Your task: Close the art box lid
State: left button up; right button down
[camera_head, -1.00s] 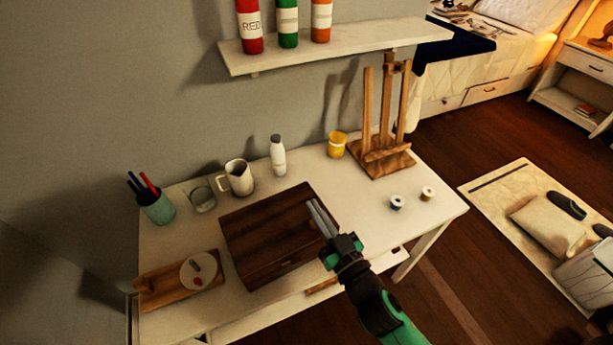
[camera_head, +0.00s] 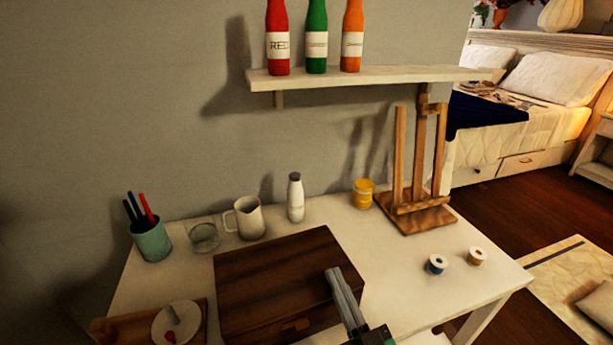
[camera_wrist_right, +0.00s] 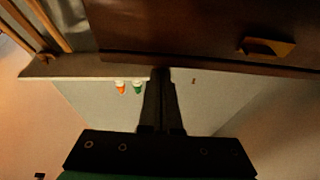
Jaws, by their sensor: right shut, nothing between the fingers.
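The art box (camera_head: 270,275) is a dark brown wooden box on the white table. Its top lies flat and looks closed, with no gap that I can make out. In the right wrist view the box's dark front (camera_wrist_right: 190,35) fills the top, with the latch (camera_wrist_right: 266,47). My right gripper (camera_head: 334,272) is shut and empty, its fingertips overlapping the box's right part in the head view; I cannot tell whether they touch it. The closed fingers (camera_wrist_right: 160,75) also show in the right wrist view. My left gripper is not in view.
Behind the box stand a pitcher (camera_head: 246,219), a white bottle (camera_head: 296,198) and a glass (camera_head: 204,237). A pen cup (camera_head: 152,240) is at left, near a wooden board with a round palette (camera_head: 176,323). A wooden easel (camera_head: 415,210) and two spools (camera_head: 437,264) are at right.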

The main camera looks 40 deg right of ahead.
jog(key=shift+f, duration=0.1)
notch_tip(320, 180, up, 5)
jog(key=p, duration=0.5)
jog(key=f+b+v, duration=0.1)
jog(key=b+v, duration=0.4)
jog(key=v, duration=0.5)
jog(key=shift+f, duration=0.4)
